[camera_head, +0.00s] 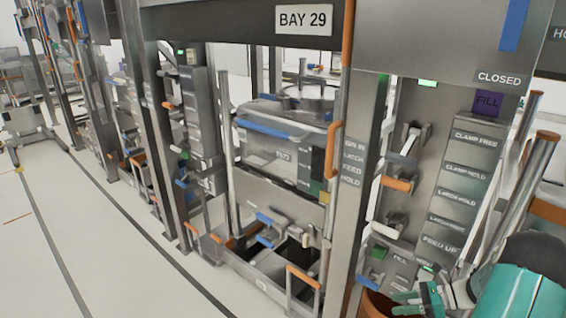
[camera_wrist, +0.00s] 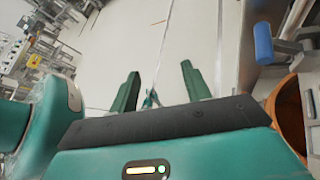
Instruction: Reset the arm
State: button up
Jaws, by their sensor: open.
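In the head view my gripper (camera_head: 425,298) is at the bottom right, low in front of the bay's right-hand panel, beside an orange-brown round container. The teal arm link at the lower right is mine. I cannot tell from the head view whether the gripper touches the container.
The bay frame labelled BAY 29 (camera_head: 304,19) holds a grey bin (camera_head: 262,150) with a blue handle. The control panel (camera_head: 465,190) carries levers and labels. The orange-brown container (camera_head: 376,304) stands close to my gripper. Open floor (camera_head: 80,235) lies left.

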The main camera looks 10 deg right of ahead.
jog(key=s+a+r+n+g+h, duration=0.2)
jog(key=a+r+n+g+h, duration=0.35)
jog(key=a+r+n, duration=0.95)
jog(key=s+a+r+n+t+h, duration=0.6)
jog(key=s+a+r+n, duration=0.5)
jog(key=a, duration=0.3)
jog(key=shift+s+r+n, duration=0.35)
jog(key=shift+r+n, duration=0.05)
jog(key=shift+r, duration=0.35)
jog(key=shift+d, duration=0.15)
